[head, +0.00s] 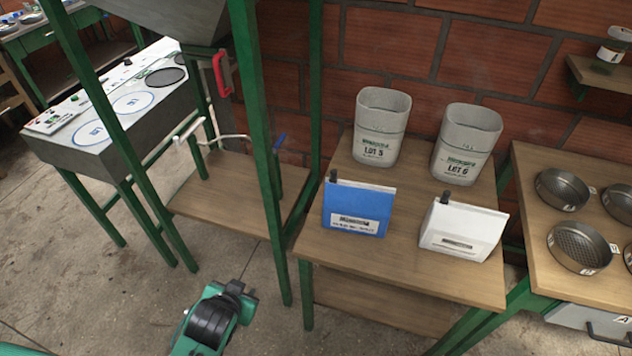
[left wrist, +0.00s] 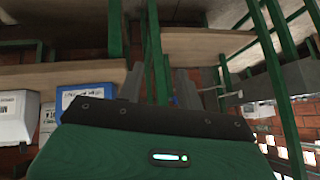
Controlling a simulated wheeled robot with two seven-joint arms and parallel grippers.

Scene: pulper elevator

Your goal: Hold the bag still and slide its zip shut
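A blue bag (head: 357,208) with a white label stands upright at the front left of the wooden table. A white bag (head: 462,231) stands to its right. Each has a small black piece, apparently the zip slider, at its top left corner. The left wrist view is upside down and shows the blue bag (left wrist: 82,92) and the white bag (left wrist: 17,115) at its left. My left gripper (left wrist: 160,84) has its two grey fingers apart with nothing visible between them, away from both bags. In the head view only part of my arm shows at bottom left. My right gripper is out of view.
Two translucent tubs, LOT 5 (head: 379,128) and LOT 6 (head: 465,146), stand behind the bags. Green frame posts (head: 262,130) rise left of the table (head: 400,262). Metal sieves (head: 580,248) lie on the right table. Free tabletop lies in front of the bags.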

